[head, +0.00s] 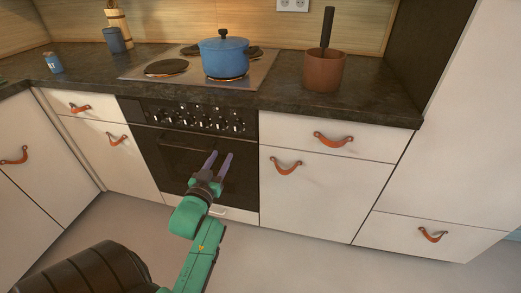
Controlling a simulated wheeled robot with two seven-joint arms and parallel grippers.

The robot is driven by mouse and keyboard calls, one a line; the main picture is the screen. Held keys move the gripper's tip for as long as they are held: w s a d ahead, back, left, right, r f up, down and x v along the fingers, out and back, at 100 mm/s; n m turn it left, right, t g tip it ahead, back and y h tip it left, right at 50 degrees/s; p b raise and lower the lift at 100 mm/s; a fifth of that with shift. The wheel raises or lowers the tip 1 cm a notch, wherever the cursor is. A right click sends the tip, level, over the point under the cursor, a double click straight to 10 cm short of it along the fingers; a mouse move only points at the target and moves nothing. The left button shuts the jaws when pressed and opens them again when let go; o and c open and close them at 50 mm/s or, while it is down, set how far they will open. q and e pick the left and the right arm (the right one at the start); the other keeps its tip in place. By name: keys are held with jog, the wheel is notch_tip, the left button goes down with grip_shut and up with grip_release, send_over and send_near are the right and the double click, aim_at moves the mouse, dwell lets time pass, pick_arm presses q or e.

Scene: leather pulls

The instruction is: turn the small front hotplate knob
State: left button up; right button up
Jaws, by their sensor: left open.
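The black control panel (191,117) of the oven carries a row of several small knobs with light markings. I cannot tell from the picture which knob belongs to the small front hotplate. Above it, the steel cooktop (135,72) holds dark hotplates, including a bare front-left hotplate (166,68). My left gripper (221,157) is open and empty, its two purple fingers apart and pointing up toward the panel. It shows in front of the oven door, below the right part of the knob row, and looks apart from the knobs. My right gripper is out of view.
A blue lidded pot (225,62) stands on the front-right hotplate, which has an orange glow at its edge. A brown pot (323,72) with a dark-handled utensil stands right of the cooktop. A blue can (53,63) stands left. Drawers with leather pulls (333,139) flank the oven.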

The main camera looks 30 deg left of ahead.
aim_at(235, 130)
pick_arm(q)
jog(key=x, duration=0.9)
jog(key=b+x, duration=0.1)
jog(key=x, duration=0.4)
jog(key=shift+a+f, duration=0.15)
jog(key=shift+a, duration=0.25)
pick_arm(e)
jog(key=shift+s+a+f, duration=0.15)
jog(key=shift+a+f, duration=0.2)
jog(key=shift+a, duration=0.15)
pick_arm(q)
grip_shut()
